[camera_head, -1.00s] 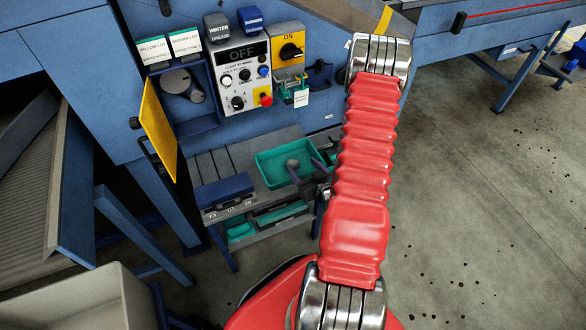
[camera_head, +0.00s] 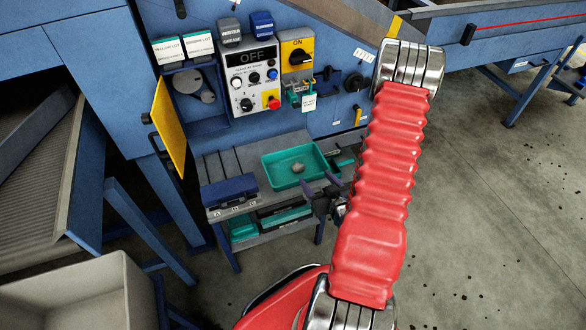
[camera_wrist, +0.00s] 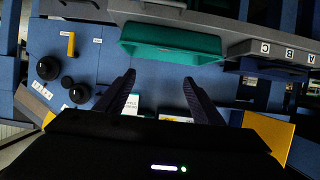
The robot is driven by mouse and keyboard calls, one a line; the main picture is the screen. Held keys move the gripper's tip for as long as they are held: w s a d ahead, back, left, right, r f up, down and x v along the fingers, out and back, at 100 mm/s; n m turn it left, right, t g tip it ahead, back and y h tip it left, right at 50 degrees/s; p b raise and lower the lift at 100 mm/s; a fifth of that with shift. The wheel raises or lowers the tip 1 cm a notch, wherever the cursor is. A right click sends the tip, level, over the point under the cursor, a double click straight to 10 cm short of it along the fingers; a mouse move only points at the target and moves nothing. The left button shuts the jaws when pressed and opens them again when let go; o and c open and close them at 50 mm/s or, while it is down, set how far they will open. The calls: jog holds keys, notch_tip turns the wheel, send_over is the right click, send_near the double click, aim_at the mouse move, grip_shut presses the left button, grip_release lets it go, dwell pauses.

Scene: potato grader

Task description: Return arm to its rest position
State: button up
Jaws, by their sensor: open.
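My red, ribbed arm (camera_head: 375,190) with silver joints stands on the right side of the head view. My gripper (camera_head: 322,192) shows behind the arm, just right of the green tray, with its dark fingers apart. In the wrist view my gripper (camera_wrist: 160,92) has its two dark fingers spread with nothing between them. The green tray (camera_head: 268,175) sits on the grey bench and holds a small brown-grey lump (camera_head: 298,168). In the wrist view the same tray (camera_wrist: 172,52) appears upside down beyond the fingertips.
The blue machine carries a control panel (camera_head: 250,78) whose display reads OFF, and a yellow ON switch box (camera_head: 297,56). An open yellow door (camera_head: 168,122) juts out at left. A beige bin (camera_head: 75,300) stands bottom left.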

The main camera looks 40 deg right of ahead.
dwell(0.4)
jog(key=s+a+f+m+g+y, duration=0.1)
jog(key=s+f+g+y, duration=0.1)
jog(key=s+f+g, duration=0.8)
jog(key=a+r+n+t, duration=0.1)
jog(key=a+r, duration=0.7)
jog(key=r, duration=0.6)
jog(key=a+r+n+y, duration=0.1)
jog(key=a+r, duration=0.8)
jog(key=r, duration=0.6)
jog(key=a+r+n+t, duration=0.1)
jog(key=a+r+n, duration=0.1)
jog(key=a+r, duration=0.6)
notch_tip(320, 180, up, 7)
jog(key=shift+s+a+r+t, duration=0.2)
jog(key=shift+a+t, duration=0.1)
jog(key=shift+a, duration=0.05)
